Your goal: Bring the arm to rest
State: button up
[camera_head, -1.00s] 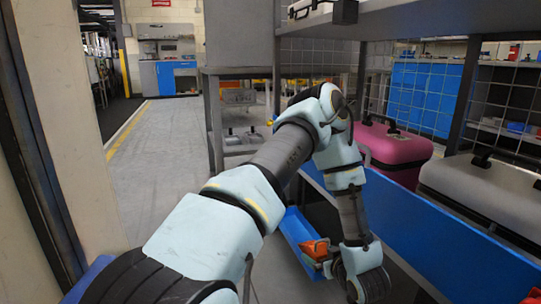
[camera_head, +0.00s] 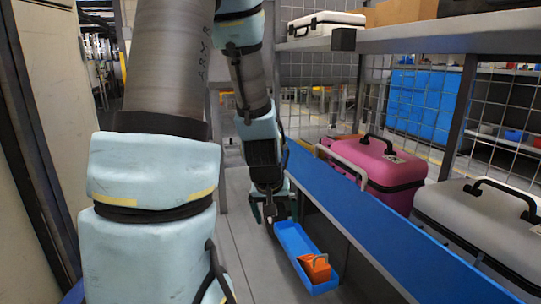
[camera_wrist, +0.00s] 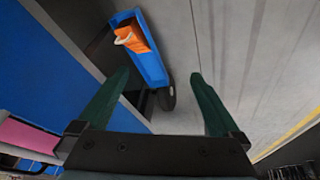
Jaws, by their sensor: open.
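My arm rises in front of the head camera and bends down to my gripper (camera_head: 271,213), which hangs beside the far end of a narrow blue tray (camera_head: 290,235). In the wrist view my gripper (camera_wrist: 159,76) shows two dark green fingers set wide apart, with nothing between them. The blue tray (camera_wrist: 153,68) lies beyond the fingertips there. An orange object with a pale handle (camera_head: 316,268) sits in the near end of the tray, apart from my gripper; it also shows in the wrist view (camera_wrist: 130,36).
A long blue panel (camera_head: 400,222) edges the shelf at right, with a pink case (camera_head: 378,163) and a grey case (camera_head: 470,215) behind it. Grey floor is open left of the tray.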

jog(key=s+a+r+g+y+p, duration=0.1)
jog(key=s+a+r+g+p, duration=0.15)
jog(key=s+a+r, duration=0.5)
notch_tip(320, 180, up, 36)
jog(key=p, duration=3.6)
jog(key=shift+s+a+p, duration=0.3)
jog(key=shift+s+p, duration=0.05)
jog(key=shift+p, duration=0.05)
